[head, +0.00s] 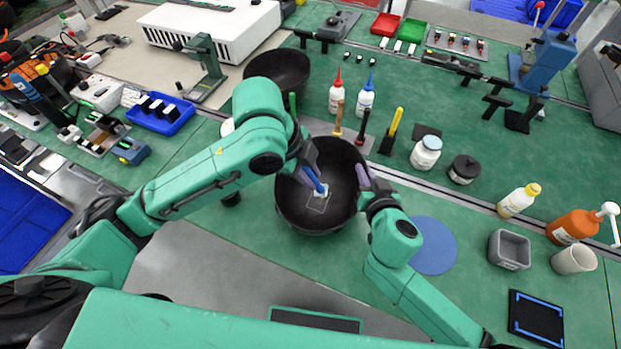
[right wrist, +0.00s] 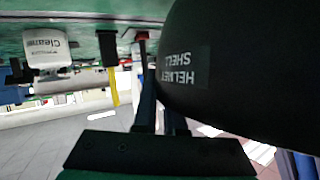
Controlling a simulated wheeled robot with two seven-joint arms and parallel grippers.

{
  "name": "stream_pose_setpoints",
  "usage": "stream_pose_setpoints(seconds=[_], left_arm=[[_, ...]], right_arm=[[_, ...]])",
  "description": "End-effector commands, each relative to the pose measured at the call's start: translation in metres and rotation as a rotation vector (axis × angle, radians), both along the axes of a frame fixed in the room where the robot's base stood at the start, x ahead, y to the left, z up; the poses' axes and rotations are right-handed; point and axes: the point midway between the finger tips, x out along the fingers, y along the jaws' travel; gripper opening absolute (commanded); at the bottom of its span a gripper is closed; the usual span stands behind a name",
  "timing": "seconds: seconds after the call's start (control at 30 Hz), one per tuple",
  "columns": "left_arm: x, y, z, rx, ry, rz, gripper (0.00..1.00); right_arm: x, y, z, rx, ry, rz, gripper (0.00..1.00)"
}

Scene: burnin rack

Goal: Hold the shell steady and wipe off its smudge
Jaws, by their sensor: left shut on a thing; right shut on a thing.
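The shell (head: 290,212) is a black bowl, open side up, on the green bench in the middle of the head view. In the right wrist view its dark outer wall (right wrist: 225,95) carries a "HELMET SHELL" label. My right gripper (head: 365,180) is shut on its right rim; its fingers (right wrist: 160,112) also show in the right wrist view. My left gripper (head: 308,172) is shut on a blue-handled wiping tool (head: 316,180), whose pale head is down inside the shell. A faint light-outlined square (head: 318,205) shows on the inner floor beside that head. I cannot make out a smudge for certain.
Another black bowl (head: 277,66) stands behind. Red-capped (head: 337,95) and blue-capped bottles (head: 366,98), upright tools and a white jar (head: 425,153) stand beyond the shell. A blue round mat (head: 433,247) lies to the right, partly behind my right arm. The bench front is fairly clear.

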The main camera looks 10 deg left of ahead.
Motion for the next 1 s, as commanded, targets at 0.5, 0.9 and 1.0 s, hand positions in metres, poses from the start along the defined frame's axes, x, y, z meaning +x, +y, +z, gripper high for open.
stream_pose_setpoints(seconds=[0.5, 0.9, 1.0], left_arm=[[0.0, 0.0, 0.002, -0.001, 0.0, 0.0, 0.0], [0.001, 0.0, -0.013, -0.001, 0.002, 0.0, 0.0], [0.0, 0.0, -0.022, 0.0, 0.003, 0.0, 0.0]], right_arm=[[0.0, 0.0, 0.001, 0.001, -0.001, 0.0, 0.0], [0.0, 0.0, 0.0, 0.001, -0.001, 0.0, 0.0], [0.0, 0.0, 0.001, 0.001, -0.001, 0.0, 0.0]])
